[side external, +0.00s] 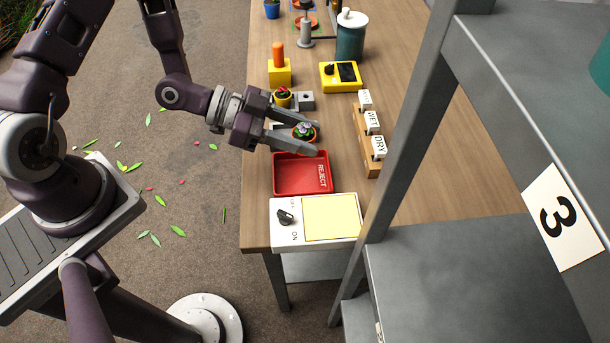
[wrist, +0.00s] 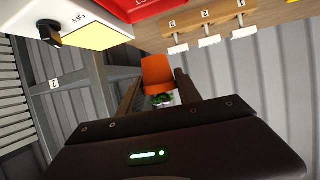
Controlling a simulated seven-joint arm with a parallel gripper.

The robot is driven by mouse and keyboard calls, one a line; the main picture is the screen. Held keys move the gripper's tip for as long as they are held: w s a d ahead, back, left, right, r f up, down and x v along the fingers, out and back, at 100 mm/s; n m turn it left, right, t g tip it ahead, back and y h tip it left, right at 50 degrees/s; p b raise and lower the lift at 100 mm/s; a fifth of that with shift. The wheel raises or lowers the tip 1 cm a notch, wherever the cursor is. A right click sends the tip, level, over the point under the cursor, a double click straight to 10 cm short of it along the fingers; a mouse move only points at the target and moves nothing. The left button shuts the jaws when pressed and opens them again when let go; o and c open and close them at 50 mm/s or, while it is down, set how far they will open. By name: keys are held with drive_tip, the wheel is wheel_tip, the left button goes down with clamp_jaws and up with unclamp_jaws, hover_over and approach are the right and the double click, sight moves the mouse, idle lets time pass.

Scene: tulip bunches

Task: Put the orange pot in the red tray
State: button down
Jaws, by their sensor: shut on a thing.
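The orange pot (side external: 309,139) holds a small green plant with pale purple flowers. My gripper (side external: 317,138) is shut on it, with one finger on each side. The pot also shows between the fingers in the wrist view (wrist: 158,72), its plant towards my palm. The red tray (side external: 290,182), marked REJECT, lies on the table just in front of the pot in the side view. The nearer finger overlaps the tray's back edge in that view; the height between them is hard to judge. A corner of the tray shows at the top of the wrist view (wrist: 150,9).
A white box with a knob and yellow pad (side external: 331,219) adjoins the tray's front. A wooden rack of cards (side external: 368,150) stands to the right. A yellow pot (side external: 284,101) and grey block (side external: 306,101) are behind my gripper. A grey shelf (side external: 460,262) fills the right foreground.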

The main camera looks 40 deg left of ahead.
sight(302, 177)
drive_tip(key=f, duration=1)
drive_tip(key=shift+w+a+f, duration=0.1)
drive_tip(key=shift+a, duration=0.3)
drive_tip(key=c, duration=0.8)
unclamp_jaws()
drive_tip(key=shift+f, duration=0.1)
drive_tip(key=shift+c, duration=0.2)
